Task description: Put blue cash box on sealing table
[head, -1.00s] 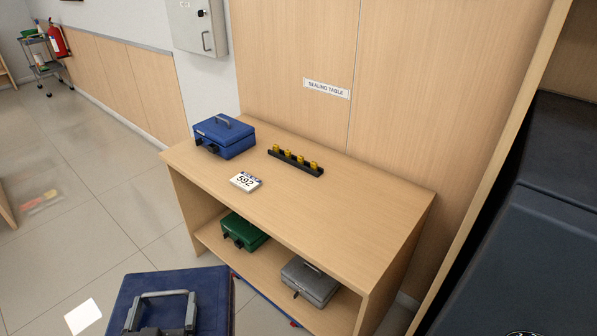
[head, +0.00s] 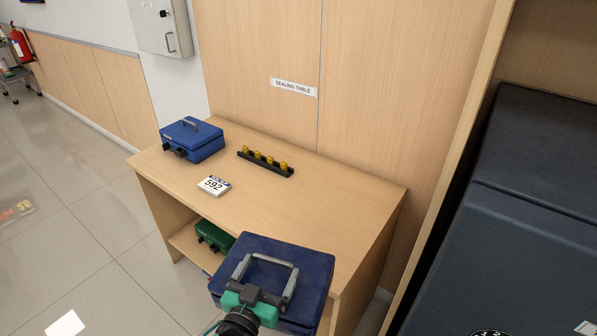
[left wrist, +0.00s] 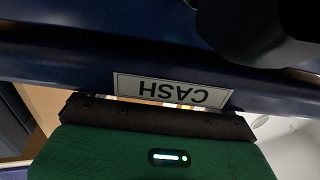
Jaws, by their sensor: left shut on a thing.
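A blue cash box (head: 312,262) with a grey carrying handle is held by my left gripper (head: 250,297) in front of the sealing table (head: 330,200), hiding part of its front edge and shelf. My left gripper is shut on the box near its handle. In the left wrist view the blue box (left wrist: 60,65) fills the upper part, with an upside-down CASH label (left wrist: 172,91) beyond the gripper. I cannot tell its gap from the table. My right gripper is not in view.
The tabletop's right half is clear. A green box (head: 213,237) sits on the lower shelf. A dark cabinet (head: 500,220) stands right.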

